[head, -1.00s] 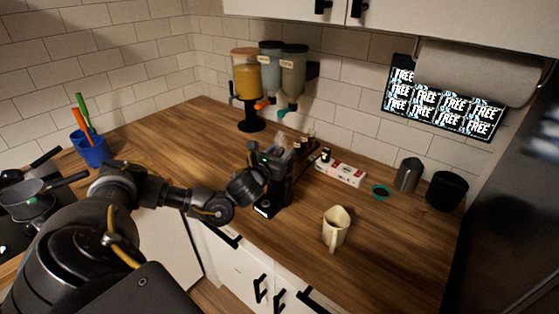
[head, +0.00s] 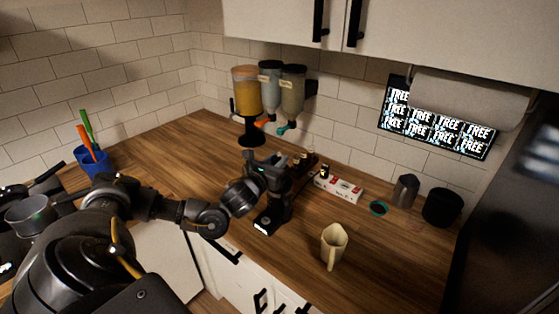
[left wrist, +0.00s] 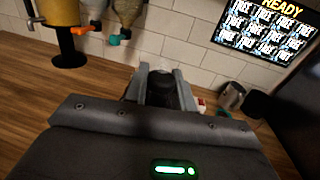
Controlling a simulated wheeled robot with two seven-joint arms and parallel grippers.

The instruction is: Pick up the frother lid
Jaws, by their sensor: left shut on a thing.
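The black frother (head: 272,218) stands on the wooden counter, with a small white light low on its front. My left gripper (head: 276,165) is at its top. The left wrist view shows the left gripper (left wrist: 160,80) shut on a dark rounded thing, seemingly the frother lid (left wrist: 162,92). The gripper body hides most of the lid and the frother in that view. In the head view I cannot tell whether the lid is clear of the frother. My right gripper is not in view.
A cream jug (head: 334,247) stands right of the frother. Small bottles (head: 306,162) and a white-and-red box (head: 339,188) are behind it. A teal ring (head: 378,208), a grey cup (head: 405,191) and a black round container (head: 441,207) stand farther right. Dispensers (head: 271,90) are at the back wall.

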